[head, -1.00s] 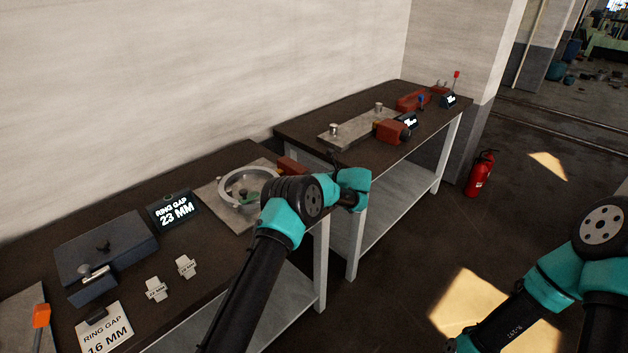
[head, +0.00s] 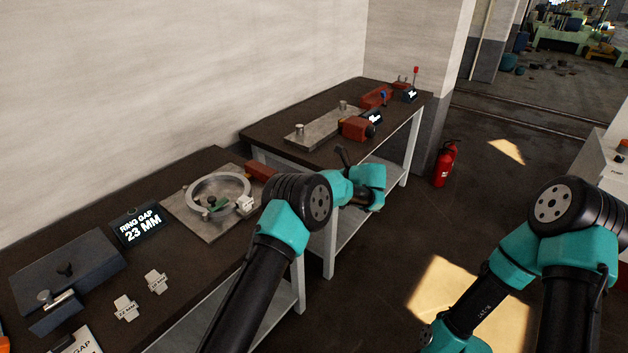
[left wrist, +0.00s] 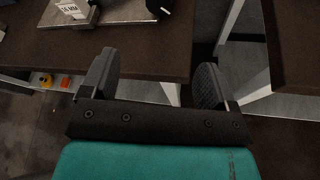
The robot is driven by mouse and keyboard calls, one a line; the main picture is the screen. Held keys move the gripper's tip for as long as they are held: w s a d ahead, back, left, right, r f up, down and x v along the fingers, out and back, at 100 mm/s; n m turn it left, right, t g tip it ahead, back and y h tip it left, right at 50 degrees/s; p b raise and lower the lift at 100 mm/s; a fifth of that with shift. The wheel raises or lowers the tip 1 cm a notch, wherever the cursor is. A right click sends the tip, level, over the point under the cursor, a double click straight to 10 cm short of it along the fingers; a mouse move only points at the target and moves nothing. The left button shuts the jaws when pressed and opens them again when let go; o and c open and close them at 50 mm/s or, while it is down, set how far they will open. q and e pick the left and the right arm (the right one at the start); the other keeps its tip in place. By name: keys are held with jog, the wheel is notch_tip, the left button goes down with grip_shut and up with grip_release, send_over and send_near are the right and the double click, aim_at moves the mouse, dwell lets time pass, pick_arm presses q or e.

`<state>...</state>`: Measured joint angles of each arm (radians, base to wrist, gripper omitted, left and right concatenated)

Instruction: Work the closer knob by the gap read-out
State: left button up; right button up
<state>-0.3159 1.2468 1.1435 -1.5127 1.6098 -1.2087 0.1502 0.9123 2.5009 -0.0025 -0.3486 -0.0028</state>
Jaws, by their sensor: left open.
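The read-out (head: 138,226) on the near bench shows RING GAP 23 MM. Beside it, a split metal ring (head: 220,188) lies on a flat plate (head: 182,212), with a small white tag (head: 246,203) at its near right side. I cannot make out the closer knob for certain. My left gripper (left wrist: 155,85) is open and empty in the left wrist view, above the bench's edge.
A card (head: 78,343) is cut off at the bottom left, near a dark box (head: 68,272) and two small tags (head: 126,307). The far bench (head: 277,146) carries a plate with pegs and a red unit (head: 355,129). A fire extinguisher (head: 445,163) stands on the floor.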

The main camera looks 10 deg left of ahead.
pick_arm(q)
jog(key=shift+d, duration=0.1)
jog(key=shift+c, duration=0.4)
jog(key=shift+r, duration=0.1)
jog(key=shift+c, duration=0.6)
jog(key=shift+s, duration=0.1)
jog(key=shift+c, duration=0.5)
jog(key=s+t, duration=0.1)
jog(key=s+a+n+t+h, duration=0.1)
jog(key=s, duration=0.1)
jog(key=s+a+t+h, duration=0.1)
jog(key=s+t, duration=0.1)
jog(key=shift+s+a+r+n, duration=0.1)
jog(key=shift+s+r+n, duration=0.15)
jog(key=shift+r+n, duration=0.1)
jog(key=x, duration=1.7)
jog(key=shift+w+f, duration=0.2)
jog(key=shift+f, duration=0.1)
